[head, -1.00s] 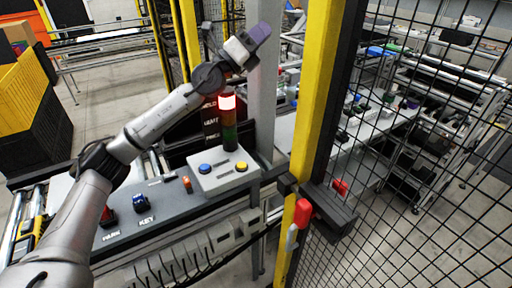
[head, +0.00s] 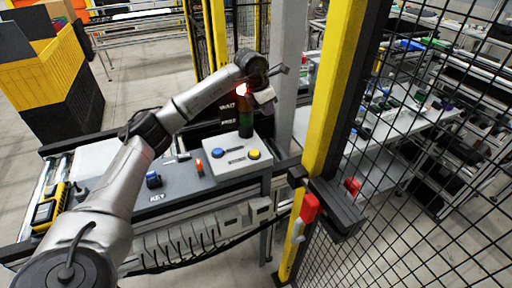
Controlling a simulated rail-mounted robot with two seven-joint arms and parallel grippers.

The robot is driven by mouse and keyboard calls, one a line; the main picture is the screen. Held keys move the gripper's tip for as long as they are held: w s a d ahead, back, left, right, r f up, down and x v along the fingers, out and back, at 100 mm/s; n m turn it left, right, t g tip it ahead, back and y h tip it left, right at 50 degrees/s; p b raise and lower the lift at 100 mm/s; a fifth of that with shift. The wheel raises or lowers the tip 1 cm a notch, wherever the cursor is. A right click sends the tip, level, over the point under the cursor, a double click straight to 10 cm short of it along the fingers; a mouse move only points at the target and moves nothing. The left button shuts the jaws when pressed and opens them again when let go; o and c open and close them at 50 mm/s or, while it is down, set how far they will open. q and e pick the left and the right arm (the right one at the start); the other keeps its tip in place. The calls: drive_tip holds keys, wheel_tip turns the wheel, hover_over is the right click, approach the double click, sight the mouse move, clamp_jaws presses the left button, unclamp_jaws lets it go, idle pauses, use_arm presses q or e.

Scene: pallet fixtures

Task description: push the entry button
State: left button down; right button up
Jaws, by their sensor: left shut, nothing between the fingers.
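A grey button box (head: 237,168) stands at the right end of the conveyor-side table. It has a blue button (head: 217,153) on its left and a yellow button (head: 254,154) on its right. The small labels on the box are too small to read, so I cannot tell which is the entry button. My left arm reaches in from the lower left. My left gripper (head: 266,97) is shut and empty, above and behind the box, beside the signal tower, apart from both buttons. Its fingertips are hard to make out. My right gripper is not in view.
A signal tower (head: 246,122) with a lit red top stands behind the box. A grey post and a yellow fence post (head: 329,100) with black mesh rise to the right. A blue key switch (head: 153,180) and an orange piece (head: 199,167) are on the table to the left.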

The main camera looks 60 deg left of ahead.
sight(253, 152)
use_arm(q)
drive_tip(key=s+g, duration=0.2)
drive_tip(key=s, duration=0.1)
drive_tip(key=s+f+g, duration=0.1)
drive_tip(key=s, duration=0.1)
drive_tip(key=shift+s+a+g+y, duration=0.1)
drive_tip(key=shift+a+g+y, duration=0.2)
drive_tip(key=shift+a+g, duration=0.1)
wheel_tip(253, 152, down, 13)
drive_tip(key=shift+r+b, duration=0.15)
drive_tip(key=shift+b, duration=0.3)
drive_tip(key=shift+f, duration=0.65)
drive_tip(key=shift+f, duration=0.1)
